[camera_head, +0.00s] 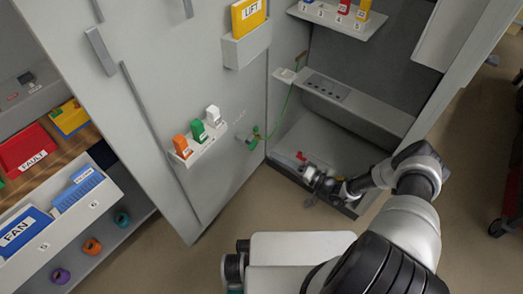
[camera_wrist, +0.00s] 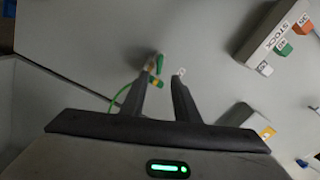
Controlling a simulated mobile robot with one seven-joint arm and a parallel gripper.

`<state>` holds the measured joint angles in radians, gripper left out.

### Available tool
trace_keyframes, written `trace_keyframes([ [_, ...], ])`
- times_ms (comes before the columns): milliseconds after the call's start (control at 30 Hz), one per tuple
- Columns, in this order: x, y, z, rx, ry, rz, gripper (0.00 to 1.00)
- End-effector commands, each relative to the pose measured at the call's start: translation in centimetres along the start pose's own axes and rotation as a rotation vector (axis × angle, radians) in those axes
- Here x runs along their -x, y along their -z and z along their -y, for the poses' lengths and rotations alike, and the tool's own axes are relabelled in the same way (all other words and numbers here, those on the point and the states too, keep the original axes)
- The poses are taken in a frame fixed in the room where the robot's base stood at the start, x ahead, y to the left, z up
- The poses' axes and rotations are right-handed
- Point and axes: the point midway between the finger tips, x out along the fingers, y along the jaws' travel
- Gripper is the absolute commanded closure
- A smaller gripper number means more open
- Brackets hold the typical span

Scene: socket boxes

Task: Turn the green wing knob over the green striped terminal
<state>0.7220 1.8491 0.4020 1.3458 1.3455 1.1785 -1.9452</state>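The green wing knob (camera_head: 256,131) is on the grey cabinet door, right of the small block shelf. It also shows in the wrist view (camera_wrist: 160,63), close to the left fingertip. A small green and yellow piece (camera_wrist: 154,82), which looks like the striped terminal, sits beside the knob, partly behind the left finger. A green wire (camera_wrist: 119,97) runs from it to the left. My gripper (camera_wrist: 167,73) is open, its two dark fingers apart and pointing at the door. The knob is nearer the left finger; I cannot tell whether they touch. Nothing is held between the fingers.
A small shelf (camera_wrist: 262,58) marked STOCK holds orange, green and white blocks on the door. The green wire leads up to a ledge (camera_head: 369,106) inside the open cabinet. A yellow LIFT binder (camera_head: 248,15) sits in a holder above. My arm reaches in low at the cabinet opening.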

Motion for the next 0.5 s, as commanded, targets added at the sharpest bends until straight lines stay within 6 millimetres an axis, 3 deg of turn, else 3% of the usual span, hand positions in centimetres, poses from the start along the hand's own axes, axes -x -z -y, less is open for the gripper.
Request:
trace_keyframes([
  [200, -4.7, -0.1, -0.1, 0.002, 0.002, 0.003, 0.72],
  [500, -7.9, 0.0, 0.0, 0.001, 0.0, 0.0, 0.72],
])
